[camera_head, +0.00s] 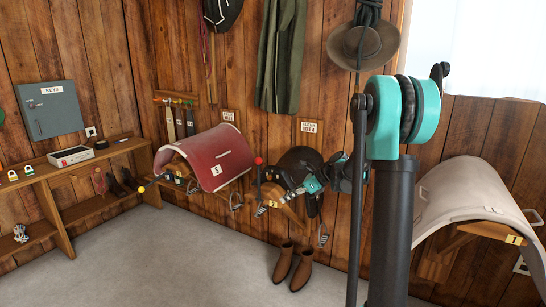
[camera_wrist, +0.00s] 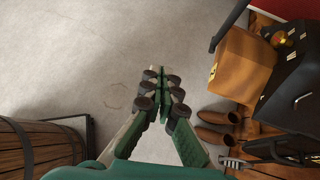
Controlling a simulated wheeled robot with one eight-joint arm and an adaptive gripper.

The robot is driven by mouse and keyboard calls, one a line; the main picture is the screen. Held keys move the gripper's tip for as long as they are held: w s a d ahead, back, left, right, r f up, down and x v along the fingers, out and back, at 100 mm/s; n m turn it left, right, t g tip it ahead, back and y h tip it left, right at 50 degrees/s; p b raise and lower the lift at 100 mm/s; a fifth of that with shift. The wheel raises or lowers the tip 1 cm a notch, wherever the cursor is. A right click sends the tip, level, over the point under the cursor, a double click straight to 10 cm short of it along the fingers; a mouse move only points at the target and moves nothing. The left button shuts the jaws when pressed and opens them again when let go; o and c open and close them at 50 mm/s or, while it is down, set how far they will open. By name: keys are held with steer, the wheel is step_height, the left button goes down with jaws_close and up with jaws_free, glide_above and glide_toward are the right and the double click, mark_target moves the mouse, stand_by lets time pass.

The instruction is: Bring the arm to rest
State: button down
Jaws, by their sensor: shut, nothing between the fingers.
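My gripper (camera_wrist: 157,72) shows in the wrist view with its two green, dark-padded fingers drawn together at the tips. It is shut with nothing between the fingers, above bare grey floor. In the head view my arm's large teal joint and dark column stand in the right foreground. Smaller teal and dark arm parts show farther back, in front of the black saddle on the wall. The fingertips are too small and cluttered to make out there.
Brown boots (camera_head: 292,266) stand on the floor; they also show in the wrist view (camera_wrist: 216,127). A red saddle cover (camera_head: 212,158) and a pale one (camera_head: 470,200) sit on wall racks. A wooden barrel (camera_wrist: 35,148) is at lower left in the wrist view. Floor at left is clear.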

steer(key=s+d+f+n+h, duration=0.3)
steer(key=s+n, duration=0.4)
steer(key=s, duration=0.3)
steer(key=s+d+f+n+t+h, duration=0.1)
steer(key=s+d+f+n+h, duration=0.2)
steer(key=s+n, duration=0.4)
steer(key=s+d+f+n+h, duration=0.3)
steer(key=s+d+n, duration=0.4)
steer(key=s, duration=0.7)
steer(key=shift+s+f+n+t+h, duration=0.3)
steer(key=shift+f+n+t+h, duration=0.15)
steer(key=shift+f, duration=0.2)
